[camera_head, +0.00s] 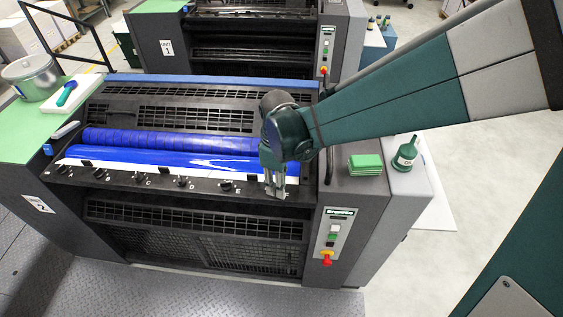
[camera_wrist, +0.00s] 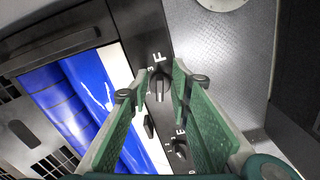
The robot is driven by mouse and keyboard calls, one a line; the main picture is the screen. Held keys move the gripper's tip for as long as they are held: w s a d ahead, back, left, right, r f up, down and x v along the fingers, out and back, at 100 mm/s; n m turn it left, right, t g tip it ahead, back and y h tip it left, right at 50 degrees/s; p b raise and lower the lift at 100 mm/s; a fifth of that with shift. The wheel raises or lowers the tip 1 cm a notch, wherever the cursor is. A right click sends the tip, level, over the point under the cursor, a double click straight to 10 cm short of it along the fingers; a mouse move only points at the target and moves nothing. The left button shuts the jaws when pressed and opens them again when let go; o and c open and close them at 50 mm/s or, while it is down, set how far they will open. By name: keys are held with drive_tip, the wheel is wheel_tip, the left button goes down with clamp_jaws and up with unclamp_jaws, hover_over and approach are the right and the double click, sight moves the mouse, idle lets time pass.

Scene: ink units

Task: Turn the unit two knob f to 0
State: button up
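The black knob f (camera_wrist: 159,88) shows in the wrist view on unit two's dark panel, beside a white letter F. My gripper (camera_wrist: 161,84) is open, with one green-padded finger on each side of the knob and a small gap visible on both sides. I cannot tell how deep the fingertips reach around it. The knob's setting is too small to read. In the head view my gripper (camera_head: 275,190) points down at the right end of unit two's knob row and hides knob f.
Knob e (camera_wrist: 180,148) is close to one finger in the wrist view. The blue ink roller (camera_head: 165,160) lies behind the knob row. A control panel (camera_head: 333,236) is at the right front.

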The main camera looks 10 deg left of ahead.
drive_tip(key=shift+r, duration=0.15)
wheel_tip(320, 180, up, 12)
idle(0.8)
drive_tip(key=shift+d, duration=0.1)
idle(0.4)
drive_tip(key=s+d+m+t, duration=0.2)
drive_tip(key=s+d+m, duration=0.2)
drive_tip(key=d, duration=0.5)
drive_tip(key=s+d+r+m+t+b, duration=0.1)
drive_tip(key=s+d+m, duration=0.3)
drive_tip(key=d, duration=0.6)
drive_tip(key=s+d+r+m+t+b, duration=0.1)
drive_tip(key=s+d+m+t, duration=0.2)
drive_tip(key=d+m, duration=0.3)
drive_tip(key=d+t, duration=0.1)
drive_tip(key=d, duration=0.2)
drive_tip(key=shift+s+d+r+m, duration=0.15)
drive_tip(key=shift+s+d+m, duration=0.15)
drive_tip(key=shift+s, duration=0.1)
